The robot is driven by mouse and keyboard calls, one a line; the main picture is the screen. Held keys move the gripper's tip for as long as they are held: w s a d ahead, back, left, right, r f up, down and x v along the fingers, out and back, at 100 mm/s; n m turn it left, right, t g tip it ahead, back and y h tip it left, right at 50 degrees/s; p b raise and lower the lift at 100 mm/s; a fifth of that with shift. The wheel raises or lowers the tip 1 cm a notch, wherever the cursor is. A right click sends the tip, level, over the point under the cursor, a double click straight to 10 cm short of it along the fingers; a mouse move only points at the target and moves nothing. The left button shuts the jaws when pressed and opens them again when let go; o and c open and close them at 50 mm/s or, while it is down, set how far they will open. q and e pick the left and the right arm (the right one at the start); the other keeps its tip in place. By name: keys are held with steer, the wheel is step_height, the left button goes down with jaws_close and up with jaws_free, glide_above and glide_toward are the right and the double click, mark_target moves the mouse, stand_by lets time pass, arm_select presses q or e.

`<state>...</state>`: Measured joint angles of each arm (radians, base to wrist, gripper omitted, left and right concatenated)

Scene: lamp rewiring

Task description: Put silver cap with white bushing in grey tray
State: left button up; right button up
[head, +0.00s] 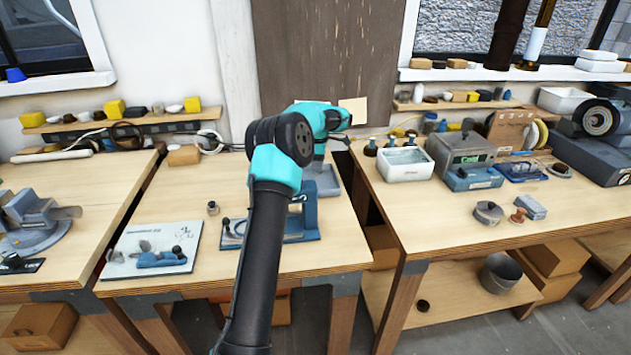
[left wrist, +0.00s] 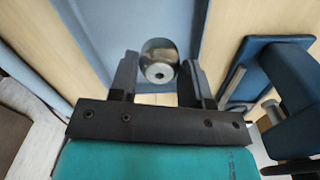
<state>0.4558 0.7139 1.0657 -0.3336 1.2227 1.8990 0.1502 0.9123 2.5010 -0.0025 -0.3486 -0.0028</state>
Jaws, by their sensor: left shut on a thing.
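The silver cap with white bushing (left wrist: 160,71) shows in the left wrist view, a round shiny piece with a pale centre and a dark hole. My left gripper (left wrist: 160,80) is shut on it, one finger on each side. Behind the cap is the grey tray (left wrist: 110,22), so the cap is in front of or over it; its height above the tray I cannot tell. In the head view the tray (head: 331,187) lies at the back of the middle bench, partly hidden by my left arm. The left fingers and the cap are hidden there. My right gripper is not in view.
A blue fixture (head: 306,215) stands just in front of the tray, close to my arm. A white bin (head: 405,164) stands on the right bench.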

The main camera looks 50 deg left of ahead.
arm_select(q)
steer(key=shift+f, duration=0.9)
steer(key=shift+f, duration=2.5)
steer(key=shift+f, duration=0.1)
steer(key=o, duration=1.1)
steer(key=shift+c, duration=0.2)
step_height(320, 180, up, 12)
steer(key=shift+r, duration=0.1)
